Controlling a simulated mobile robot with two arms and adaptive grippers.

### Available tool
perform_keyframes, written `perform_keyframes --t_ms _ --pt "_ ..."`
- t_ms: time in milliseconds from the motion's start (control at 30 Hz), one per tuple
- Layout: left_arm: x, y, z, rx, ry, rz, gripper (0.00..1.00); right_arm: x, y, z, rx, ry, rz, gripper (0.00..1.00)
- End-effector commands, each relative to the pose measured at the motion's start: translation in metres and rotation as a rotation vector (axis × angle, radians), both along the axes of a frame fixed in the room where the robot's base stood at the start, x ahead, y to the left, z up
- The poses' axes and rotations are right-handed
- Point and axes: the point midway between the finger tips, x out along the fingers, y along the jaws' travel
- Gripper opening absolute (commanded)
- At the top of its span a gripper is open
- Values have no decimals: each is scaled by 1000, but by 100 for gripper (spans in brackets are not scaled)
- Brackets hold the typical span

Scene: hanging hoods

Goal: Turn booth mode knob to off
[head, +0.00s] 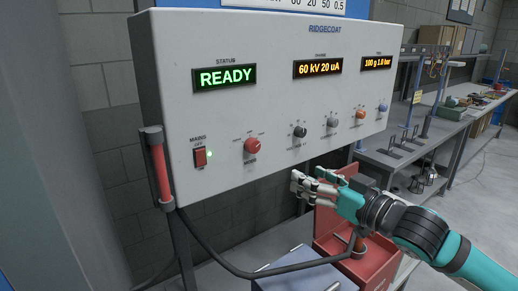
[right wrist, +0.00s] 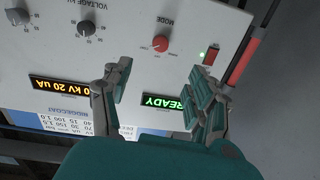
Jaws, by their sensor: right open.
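The booth control panel (head: 230,120) is a pale box labelled RIDGECOAT. The red mode knob (head: 252,146) sits at its lower left, right of the mains switch. It also shows in the right wrist view (right wrist: 160,43), marked MODE, beyond and between the spread fingers. The status display (head: 225,77) reads READY in green. My right gripper (head: 298,183) is open and empty, below and right of the knob and apart from it; it also shows in the right wrist view (right wrist: 160,98). The knob's exact pointer setting is too small to tell. My left gripper is not in view.
The lit red mains switch (head: 200,157) is left of the knob. Grey, orange and blue knobs (head: 332,122) line the panel's right. A red handle (head: 159,168) hangs at its left edge. A red box (head: 340,240) and a workbench (head: 420,150) stand below and right.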

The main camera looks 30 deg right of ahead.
Motion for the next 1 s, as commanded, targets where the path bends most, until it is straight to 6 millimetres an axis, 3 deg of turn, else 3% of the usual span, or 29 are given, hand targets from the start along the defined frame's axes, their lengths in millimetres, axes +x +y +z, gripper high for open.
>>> perform_keyframes --t_ms 167,633,1000 --pt "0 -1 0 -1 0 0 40 9 4 8 8 -17 15 59" --pt "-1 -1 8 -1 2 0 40 59 13 10 2 -19 9 59" --pt "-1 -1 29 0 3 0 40 103 21 11 9 -17 7 59"
